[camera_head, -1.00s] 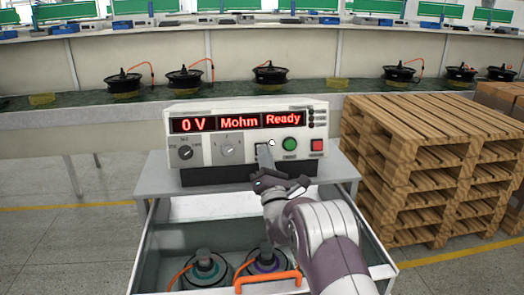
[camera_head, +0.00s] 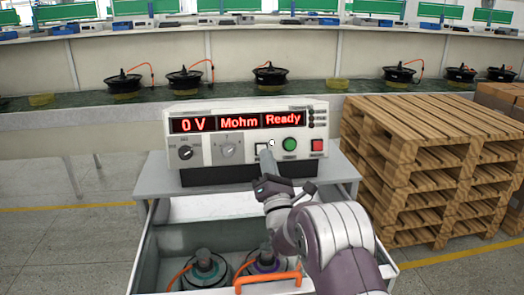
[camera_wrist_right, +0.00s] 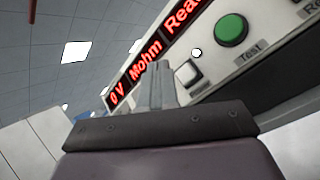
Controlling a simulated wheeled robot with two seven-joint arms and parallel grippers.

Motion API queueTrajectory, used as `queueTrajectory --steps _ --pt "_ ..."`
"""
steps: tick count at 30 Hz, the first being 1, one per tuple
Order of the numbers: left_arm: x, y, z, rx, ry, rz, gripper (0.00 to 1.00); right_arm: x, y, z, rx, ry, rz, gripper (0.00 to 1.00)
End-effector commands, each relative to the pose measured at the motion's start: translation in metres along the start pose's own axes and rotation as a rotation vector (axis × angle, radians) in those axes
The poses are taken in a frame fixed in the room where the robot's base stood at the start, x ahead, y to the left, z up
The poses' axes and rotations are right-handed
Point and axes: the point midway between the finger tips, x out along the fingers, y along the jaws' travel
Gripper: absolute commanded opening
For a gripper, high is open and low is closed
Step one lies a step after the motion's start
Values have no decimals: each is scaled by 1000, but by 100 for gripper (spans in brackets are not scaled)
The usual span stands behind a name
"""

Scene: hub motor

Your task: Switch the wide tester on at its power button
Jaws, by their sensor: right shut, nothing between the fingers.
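The wide tester (camera_head: 185,120) is a white box on a grey cabinet, with red lit displays reading "0 V", "Mohm" and "Ready". A pale square button (camera_wrist_right: 187,73), probably the power button, shows in the right wrist view just right of my fingertips. In the head view my fingers partly hide it. My right gripper (camera_head: 266,160) is shut and empty, its fingertips close in front of the panel; I cannot tell whether they touch it. It also shows in the right wrist view (camera_wrist_right: 157,85). My left gripper is not in view.
A green button (camera_head: 289,144) labelled Test and a red button (camera_head: 317,145) sit to the right; two knobs sit left. An open drawer (camera_head: 144,250) holding two motors lies below my arm. Wooden pallets (camera_head: 430,165) stand at the right.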

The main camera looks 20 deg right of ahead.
Motion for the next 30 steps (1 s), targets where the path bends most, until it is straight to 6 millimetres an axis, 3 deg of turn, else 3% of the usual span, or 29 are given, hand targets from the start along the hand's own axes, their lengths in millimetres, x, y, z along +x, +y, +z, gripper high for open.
queueTrajectory --steps 7,19,30 --pt "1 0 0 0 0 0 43 -14 10 10 0 -1 0 0" --pt "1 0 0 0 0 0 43 -18 14 14 0 -1 1 0" --pt "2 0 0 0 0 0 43 -53 39 39 0 -1 1 0"
